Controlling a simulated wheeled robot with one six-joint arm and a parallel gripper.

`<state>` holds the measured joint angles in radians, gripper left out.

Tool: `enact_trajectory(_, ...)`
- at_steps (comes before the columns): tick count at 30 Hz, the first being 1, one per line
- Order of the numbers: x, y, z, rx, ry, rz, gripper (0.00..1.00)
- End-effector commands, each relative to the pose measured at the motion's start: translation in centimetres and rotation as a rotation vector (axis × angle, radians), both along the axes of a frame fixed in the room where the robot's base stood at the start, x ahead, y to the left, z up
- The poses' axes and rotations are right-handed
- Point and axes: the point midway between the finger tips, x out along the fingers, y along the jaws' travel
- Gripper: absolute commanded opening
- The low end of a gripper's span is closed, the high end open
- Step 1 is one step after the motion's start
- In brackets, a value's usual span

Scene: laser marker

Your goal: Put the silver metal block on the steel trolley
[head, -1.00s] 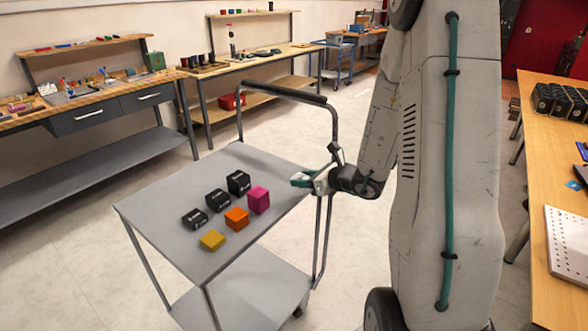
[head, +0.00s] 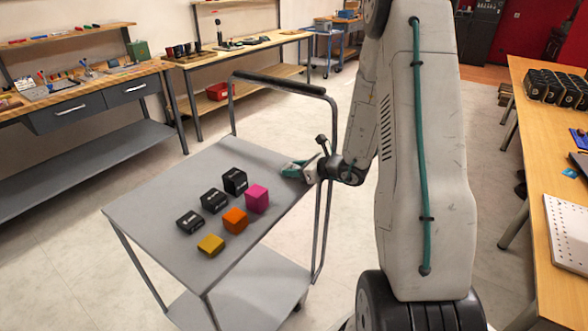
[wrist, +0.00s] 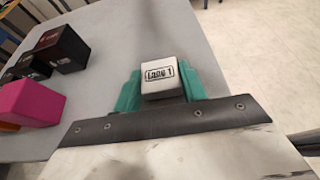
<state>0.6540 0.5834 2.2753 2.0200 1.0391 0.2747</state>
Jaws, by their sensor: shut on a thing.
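My gripper (head: 293,168) is at the right edge of the steel trolley (head: 165,190), near its push handle. In the wrist view my gripper (wrist: 160,88) has its green fingers shut on the silver metal block (wrist: 159,75), which has dark lettering on its face. The block is over or on the grey trolley top (wrist: 135,35); I cannot tell whether it touches. In the head view the block is too small or hidden to make out.
Three black blocks (head: 214,200), a magenta block (head: 257,198), an orange block (head: 235,220) and a yellow block (head: 211,244) stand on the trolley top, left of my gripper. The trolley's handle (head: 280,84) rises behind. A wooden table (head: 535,200) is at right.

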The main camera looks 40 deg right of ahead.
Motion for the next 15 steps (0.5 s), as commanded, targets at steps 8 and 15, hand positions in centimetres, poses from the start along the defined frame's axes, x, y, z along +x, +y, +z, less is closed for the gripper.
enact_trajectory(8, 0.04, 0.21, -0.31, 0.001, 0.001, 0.003, 0.61)
enact_trajectory(15, 0.06, 0.29, -0.29, 0.001, 0.001, 0.004, 0.63)
